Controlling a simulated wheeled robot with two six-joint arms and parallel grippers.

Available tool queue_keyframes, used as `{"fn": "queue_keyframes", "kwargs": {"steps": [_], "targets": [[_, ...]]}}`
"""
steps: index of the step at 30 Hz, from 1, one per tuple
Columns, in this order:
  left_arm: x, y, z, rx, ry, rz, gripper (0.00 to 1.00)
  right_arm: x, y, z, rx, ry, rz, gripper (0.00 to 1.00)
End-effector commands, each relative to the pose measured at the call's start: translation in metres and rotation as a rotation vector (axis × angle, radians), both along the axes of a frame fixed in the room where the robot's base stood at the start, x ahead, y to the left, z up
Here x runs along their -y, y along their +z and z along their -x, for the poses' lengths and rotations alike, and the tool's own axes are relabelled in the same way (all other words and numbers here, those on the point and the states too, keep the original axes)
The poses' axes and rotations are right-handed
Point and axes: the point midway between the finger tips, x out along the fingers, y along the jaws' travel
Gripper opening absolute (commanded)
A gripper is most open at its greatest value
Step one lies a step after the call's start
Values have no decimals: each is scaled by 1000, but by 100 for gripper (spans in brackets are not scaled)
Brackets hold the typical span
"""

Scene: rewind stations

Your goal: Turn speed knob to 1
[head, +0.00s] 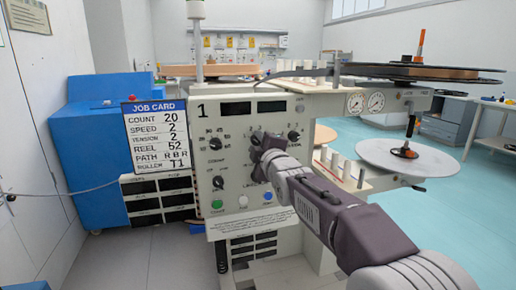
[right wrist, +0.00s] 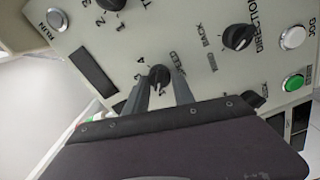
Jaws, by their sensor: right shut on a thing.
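The speed knob (right wrist: 158,76) is a small dark knob on the pale control panel (right wrist: 205,75), with "SPEED" and digits printed around it. My right gripper (right wrist: 160,84) has its two grey fingers on either side of this knob and is shut on it. I cannot tell for certain which digit the knob points at. In the head view, my right gripper (head: 264,150) reaches the middle of the panel of station 1 and hides most of the speed knob. My left gripper is not in view.
Other dark knobs, such as the direction knob (right wrist: 238,37), and lit buttons, such as a green one (right wrist: 293,82), sit close by. A job card (head: 160,136) reading speed 2 hangs left of the panel. A reel platter (head: 410,157) stands at right.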

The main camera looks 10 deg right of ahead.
Motion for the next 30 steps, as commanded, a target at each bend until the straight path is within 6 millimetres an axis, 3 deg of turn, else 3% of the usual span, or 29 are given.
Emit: {"fn": "queue_keyframes", "kwargs": {"steps": [13,30], "targets": [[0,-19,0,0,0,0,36,0,-3,0,7,0,243,0],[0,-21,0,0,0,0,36,0,-2,0,7,1,293,0]]}}
